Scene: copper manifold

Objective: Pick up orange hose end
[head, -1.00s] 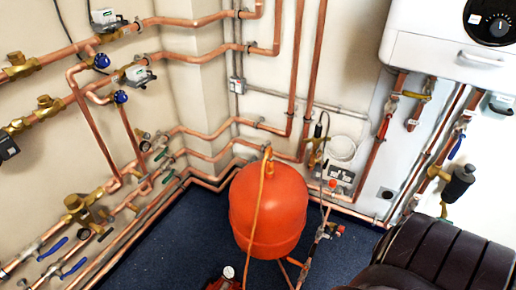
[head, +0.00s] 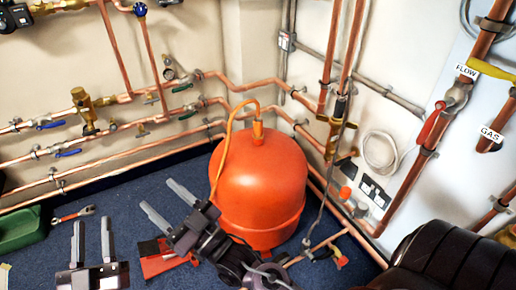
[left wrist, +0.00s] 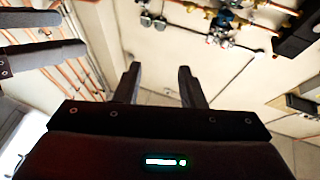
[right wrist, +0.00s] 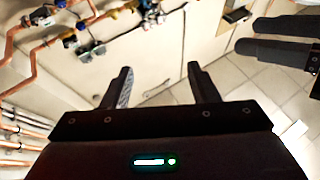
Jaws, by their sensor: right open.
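The orange hose (head: 226,138) joins the top of the orange-red tank (head: 262,185), arches to the left and hangs down the tank's left side. Its lower part runs behind my right gripper (head: 158,197), and I cannot see its lower end. My right gripper is open and empty, left of the tank, with its fingers pointing up and left. It also shows open in the right wrist view (right wrist: 158,70). My left gripper (head: 93,228) is open and empty at the lower left, apart from the hose. It also shows open in the left wrist view (left wrist: 160,68).
A red object (head: 160,262) lies on the blue floor below my right gripper. A wrench (head: 73,214) and a green container (head: 20,228) are at the left. Copper pipes (head: 150,152) line the walls. A dark ribbed object (head: 450,260) fills the lower right corner.

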